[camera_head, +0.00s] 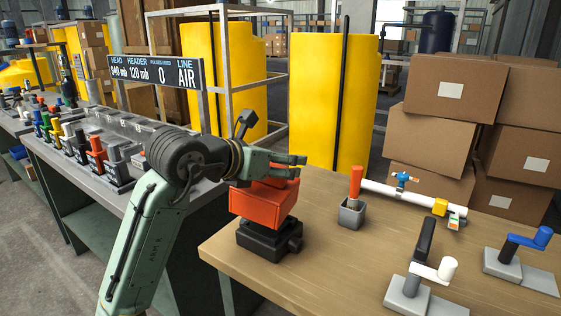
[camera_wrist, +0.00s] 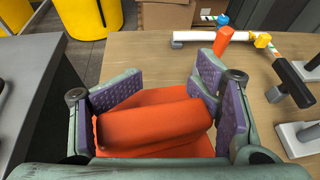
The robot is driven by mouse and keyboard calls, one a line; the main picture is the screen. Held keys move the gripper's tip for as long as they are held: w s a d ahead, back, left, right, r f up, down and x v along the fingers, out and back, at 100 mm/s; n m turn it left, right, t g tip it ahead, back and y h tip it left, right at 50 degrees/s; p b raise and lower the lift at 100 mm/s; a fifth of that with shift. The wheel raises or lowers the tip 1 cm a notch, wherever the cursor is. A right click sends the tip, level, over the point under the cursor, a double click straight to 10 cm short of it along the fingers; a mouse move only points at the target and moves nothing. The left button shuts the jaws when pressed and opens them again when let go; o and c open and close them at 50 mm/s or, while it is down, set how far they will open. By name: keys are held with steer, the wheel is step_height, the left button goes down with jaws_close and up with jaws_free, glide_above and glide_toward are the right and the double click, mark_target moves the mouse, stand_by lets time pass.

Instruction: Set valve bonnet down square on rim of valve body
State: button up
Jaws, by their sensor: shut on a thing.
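The orange-red valve bonnet (camera_head: 262,202) is a blocky piece directly over the black valve body (camera_head: 268,241) at the left end of the wooden table. No clear gap shows between them in the head view, but I cannot tell whether the bonnet rests fully on the rim. It looks slightly turned relative to the body. My gripper (camera_head: 294,167) is shut on the bonnet from above. In the wrist view, the purple pads of my gripper (camera_wrist: 168,95) flank the bonnet's rounded top (camera_wrist: 155,122). The valve body and its rim are hidden there.
A grey socket with an orange-handled piece (camera_head: 355,185), a white pipe (camera_head: 395,192) and lever-handled fixtures (camera_head: 420,285) stand to the right on the wooden table (camera_head: 325,245). A grey bench (camera_head: 110,190) with several coloured parts is left. Cardboard boxes (camera_head: 450,95) stand behind.

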steer(key=shift+f+b, duration=1.65)
steer(key=shift+f, duration=0.1)
steer(key=o, duration=1.8)
steer(key=shift+c, duration=0.2)
steer(key=v, duration=1.2)
steer(key=shift+r, duration=0.1)
steer(key=shift+c, duration=0.5)
